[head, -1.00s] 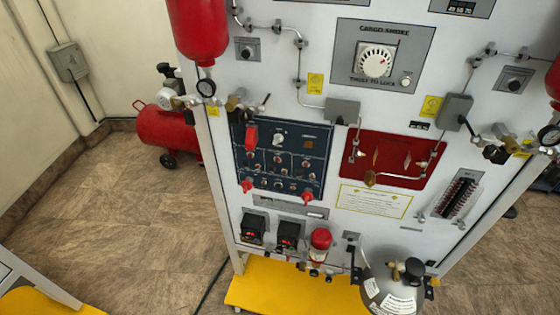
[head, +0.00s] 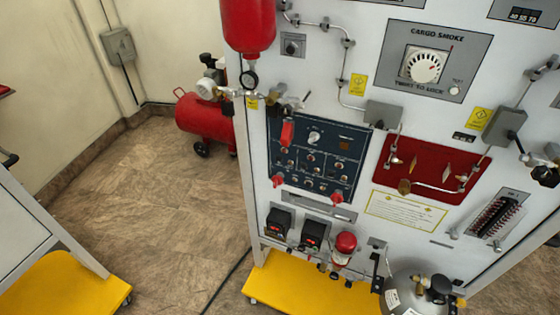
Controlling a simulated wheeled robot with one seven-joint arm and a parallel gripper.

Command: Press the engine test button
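A white trainer panel (head: 395,35) fills the right half of the head view. On it is a dark blue control panel (head: 352,145) with several small knobs and switches and red guards. Its labels are too small to read, so I cannot tell which control is the engine test button. Above right is a grey cargo smoke panel (head: 394,70) with a white dial (head: 423,67) and a small round button (head: 454,90) at its lower right. My gripper is not in view.
A yellow base (head: 300,292) juts out below the panel, with a grey gas cylinder (head: 410,292) at front. Another yellow-based unit (head: 75,285) stands at lower left. A red compressor (head: 205,122) stands behind, by the wall. Tiled floor (head: 150,190) between the units is clear.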

